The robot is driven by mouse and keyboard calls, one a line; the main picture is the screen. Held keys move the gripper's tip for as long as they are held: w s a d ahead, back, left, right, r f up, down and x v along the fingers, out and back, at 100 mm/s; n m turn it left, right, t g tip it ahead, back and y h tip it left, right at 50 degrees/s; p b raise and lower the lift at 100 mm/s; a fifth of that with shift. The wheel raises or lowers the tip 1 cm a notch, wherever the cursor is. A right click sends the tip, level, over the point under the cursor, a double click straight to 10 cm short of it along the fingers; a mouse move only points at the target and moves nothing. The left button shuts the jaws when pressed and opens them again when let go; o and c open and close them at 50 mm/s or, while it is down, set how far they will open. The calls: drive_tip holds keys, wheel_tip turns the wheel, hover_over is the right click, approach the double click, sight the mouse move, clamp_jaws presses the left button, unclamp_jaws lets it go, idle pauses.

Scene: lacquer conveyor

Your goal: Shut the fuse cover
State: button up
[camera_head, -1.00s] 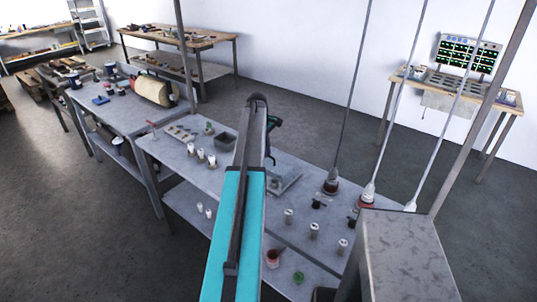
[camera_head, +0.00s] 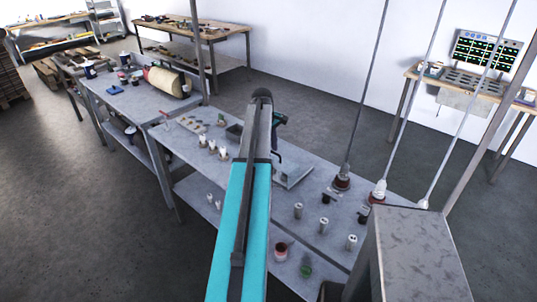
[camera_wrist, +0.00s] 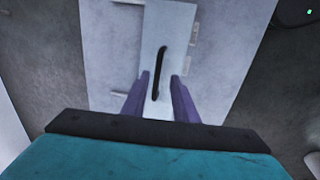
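In the wrist view, a pale flat panel (camera_wrist: 178,22) with a long black handle (camera_wrist: 160,62) lies below my gripper; I take it for the fuse cover. Small pale brackets show at its sides. My gripper (camera_wrist: 160,76) has two purple fingers standing apart, one on each side of the handle's lower end in the picture. Nothing shows held between them. I cannot tell the height of the fingertips above the handle, or whether the cover is open. In the head view my teal arm hides my gripper and much of what lies behind it.
A grey bench (camera_head: 325,175) carries a pale metal tray-like piece (camera_head: 293,172), white-topped pots (camera_head: 222,153), a dark bin (camera_head: 235,132) and several metal cylinders (camera_head: 325,224). Rods (camera_head: 367,90) hang over its right part. A grey box (camera_head: 415,250) stands at the near right.

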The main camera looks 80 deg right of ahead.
drive_tip(key=shift+r, duration=0.1)
wheel_tip(320, 180, up, 13)
drive_tip(key=w+a+b, duration=0.1)
drive_tip(key=a+b, duration=0.1)
drive_tip(key=b, duration=0.2)
drive_tip(key=shift+a+r, duration=0.15)
idle(0.6)
drive_tip(key=shift+w, duration=0.1)
idle(0.3)
